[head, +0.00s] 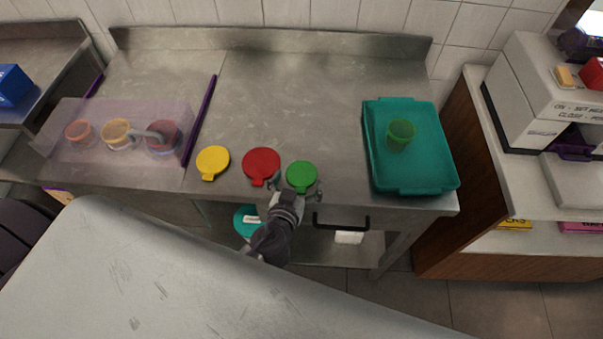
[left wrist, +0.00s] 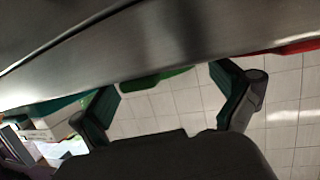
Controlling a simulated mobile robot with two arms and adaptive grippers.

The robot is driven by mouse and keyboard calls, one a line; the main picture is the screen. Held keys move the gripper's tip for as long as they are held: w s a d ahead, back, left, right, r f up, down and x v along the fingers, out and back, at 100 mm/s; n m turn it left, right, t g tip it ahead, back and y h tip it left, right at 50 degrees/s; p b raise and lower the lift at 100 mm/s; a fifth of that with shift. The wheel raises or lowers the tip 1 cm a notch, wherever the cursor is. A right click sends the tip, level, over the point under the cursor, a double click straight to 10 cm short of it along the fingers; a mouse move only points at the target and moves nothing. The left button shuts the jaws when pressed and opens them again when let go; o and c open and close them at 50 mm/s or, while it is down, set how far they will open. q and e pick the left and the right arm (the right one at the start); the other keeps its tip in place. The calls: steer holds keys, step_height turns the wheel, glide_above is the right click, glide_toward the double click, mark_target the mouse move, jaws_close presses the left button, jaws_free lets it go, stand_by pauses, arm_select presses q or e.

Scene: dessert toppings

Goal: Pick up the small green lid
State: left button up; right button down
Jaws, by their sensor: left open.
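The small green lid (head: 302,175) lies flat at the front edge of the steel counter, to the right of the red lid (head: 261,164). My left gripper (head: 297,192) is open and empty at the counter's front edge, its fingers on either side of the lid's near part. In the left wrist view a strip of the green lid (left wrist: 155,79) shows at the counter edge, between the two spread fingers and ahead of them. Whether a finger touches the lid, I cannot tell. My right gripper is not in view.
A yellow lid (head: 212,161) lies left of the red one. A teal tray (head: 383,179) on the right holds a green cup (head: 401,131). A clear purple-tinted cover (head: 60,120) with several cups stands at left beside a purple rod (head: 203,115). The counter's back middle is clear.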

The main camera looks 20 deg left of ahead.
arm_select(q)
steer(key=c, duration=0.7)
steer(key=shift+r, duration=0.1)
steer(key=shift+c, duration=0.2)
